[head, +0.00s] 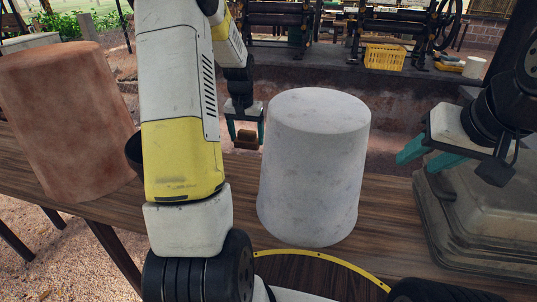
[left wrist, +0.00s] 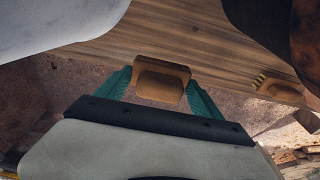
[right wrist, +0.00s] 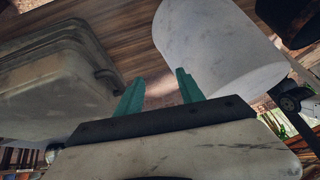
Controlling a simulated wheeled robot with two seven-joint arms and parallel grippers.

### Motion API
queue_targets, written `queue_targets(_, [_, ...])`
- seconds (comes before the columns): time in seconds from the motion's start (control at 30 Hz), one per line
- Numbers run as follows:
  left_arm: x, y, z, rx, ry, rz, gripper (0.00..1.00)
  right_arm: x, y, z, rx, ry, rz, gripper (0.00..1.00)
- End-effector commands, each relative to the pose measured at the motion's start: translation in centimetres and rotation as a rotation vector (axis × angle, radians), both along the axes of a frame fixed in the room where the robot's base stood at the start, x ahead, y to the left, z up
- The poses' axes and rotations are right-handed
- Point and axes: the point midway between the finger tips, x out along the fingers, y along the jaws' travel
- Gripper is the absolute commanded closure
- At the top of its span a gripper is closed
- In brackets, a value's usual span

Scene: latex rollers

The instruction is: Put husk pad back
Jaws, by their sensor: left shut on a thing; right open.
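The husk pad, a small brown block (head: 246,138), hangs between the teal fingers of my left gripper (head: 246,132) near the table's far edge. It also shows in the left wrist view (left wrist: 160,82), with a finger on each side, and the gripper is shut on it. In that view it overlaps the edge of the wooden table (left wrist: 205,40); I cannot tell its height above it. My right gripper (head: 416,163) is open and empty at the right. Its two separate fingers show in the right wrist view (right wrist: 158,84).
A large pale grey tapered cylinder (head: 315,165) stands mid-table between the grippers. A reddish-brown one (head: 65,120) stands at the left. A grey lidded case (head: 480,215) sits at the right. A brown bristled block (left wrist: 282,90) lies near the table edge. Roller machines (head: 400,25) stand behind.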

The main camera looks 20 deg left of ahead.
Motion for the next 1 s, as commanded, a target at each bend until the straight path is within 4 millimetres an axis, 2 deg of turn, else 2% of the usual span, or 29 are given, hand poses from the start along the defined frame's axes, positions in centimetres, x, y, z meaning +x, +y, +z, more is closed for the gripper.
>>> queue_targets(0.1, [-0.1,-0.1,-2.6,-0.002,0.005,0.0,0.61,0.0,0.0,0.0,0.0,0.0,0.0,0.55])
queue_targets(0.2, [-0.1,-0.1,-4.2,-0.002,0.005,0.0,0.61,0.0,0.0,0.0,0.0,0.0,0.0,0.55])
queue_targets(0.47, [-0.1,0.0,-6.4,-0.001,0.003,0.0,0.61,0.0,0.0,0.0,0.0,0.0,0.0,0.55])
queue_targets(0.63, [-0.1,-0.1,-8.8,-0.001,0.004,0.0,0.61,0.0,0.0,0.0,0.0,0.0,0.0,0.55])
queue_targets(1.0, [0.0,-0.1,-9.3,-0.001,0.002,0.0,0.61,0.0,0.0,0.0,0.0,0.0,0.0,0.55])
